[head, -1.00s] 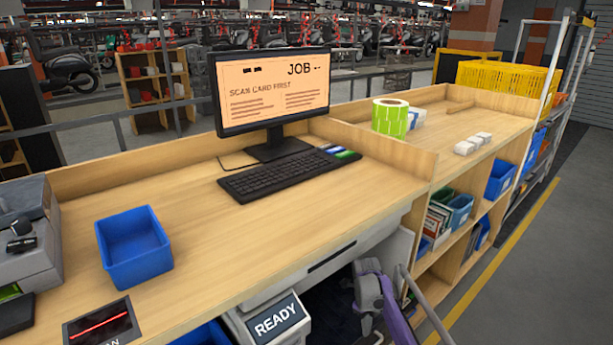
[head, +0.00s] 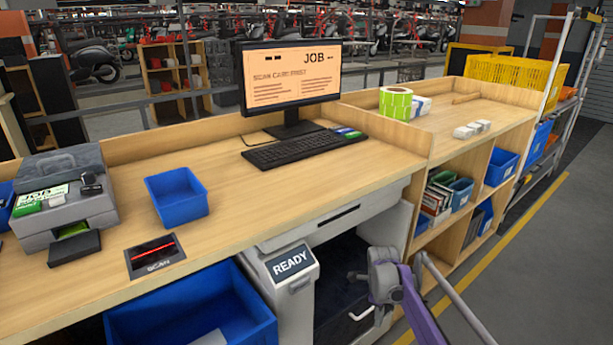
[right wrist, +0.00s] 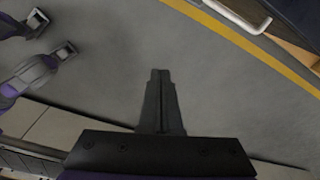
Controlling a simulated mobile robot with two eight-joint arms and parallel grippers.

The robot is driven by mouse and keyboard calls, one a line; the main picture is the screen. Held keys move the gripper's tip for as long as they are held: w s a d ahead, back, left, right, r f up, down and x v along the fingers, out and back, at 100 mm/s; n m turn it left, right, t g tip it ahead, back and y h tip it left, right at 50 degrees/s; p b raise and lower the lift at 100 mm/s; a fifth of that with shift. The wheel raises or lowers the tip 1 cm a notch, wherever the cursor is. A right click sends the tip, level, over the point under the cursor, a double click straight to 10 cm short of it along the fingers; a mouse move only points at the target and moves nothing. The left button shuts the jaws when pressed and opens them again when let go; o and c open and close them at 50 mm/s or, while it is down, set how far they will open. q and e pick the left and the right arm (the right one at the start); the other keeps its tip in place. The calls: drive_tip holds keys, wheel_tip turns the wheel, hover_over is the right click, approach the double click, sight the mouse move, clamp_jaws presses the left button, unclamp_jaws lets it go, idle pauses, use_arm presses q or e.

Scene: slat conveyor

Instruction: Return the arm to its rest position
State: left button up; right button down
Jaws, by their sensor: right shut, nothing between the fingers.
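My right arm comes into the head view at the lower right, with purple links and a grey joint. Its gripper (head: 358,277) is small there, in front of the dark open space under the counter. In the right wrist view the two dark fingers (right wrist: 160,75) lie together with nothing between them, over grey floor. My right gripper is shut and empty, clear of the counter (head: 225,220).
The counter holds a monitor (head: 291,80), keyboard (head: 295,150), blue bin (head: 177,197), scan pad (head: 155,255) and grey printer (head: 62,200). Below are a large blue tote (head: 190,310) and a READY unit (head: 290,263). Shelves (head: 455,235) stand right of my arm; floor beyond the yellow line is free.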

drive_tip(key=s+a+r+n+t, duration=0.1)
drive_tip(key=s+r+n, duration=0.55)
drive_tip(key=s, duration=0.25)
drive_tip(key=s+a+r+n+t, duration=0.1)
drive_tip(key=s+r+n+t, duration=0.1)
drive_tip(key=s+r+n, duration=0.6)
drive_tip(key=s+a+f+n+t+y, duration=0.1)
drive_tip(key=s+f+n, duration=0.3)
drive_tip(key=s, duration=0.7)
drive_tip(key=s+f+n+t, duration=0.1)
drive_tip(key=s+f+n, duration=0.2)
drive_tip(key=s+n, duration=0.55)
use_arm(q)
wheel_tip(320, 180, up, 25)
drive_tip(key=w+t+p, duration=0.1)
drive_tip(key=p, duration=2)
drive_tip(key=shift+f, duration=0.2)
use_arm(e)
wheel_tip(320, 180, up, 25)
drive_tip(key=m+t, duration=0.1)
drive_tip(key=m, duration=0.1)
drive_tip(key=shift+s, duration=0.4)
use_arm(q)
drive_tip(key=shift+s, duration=0.1)
use_arm(e)
drive_tip(key=shift+s+a, duration=0.1)
drive_tip(key=shift+s, duration=0.05)
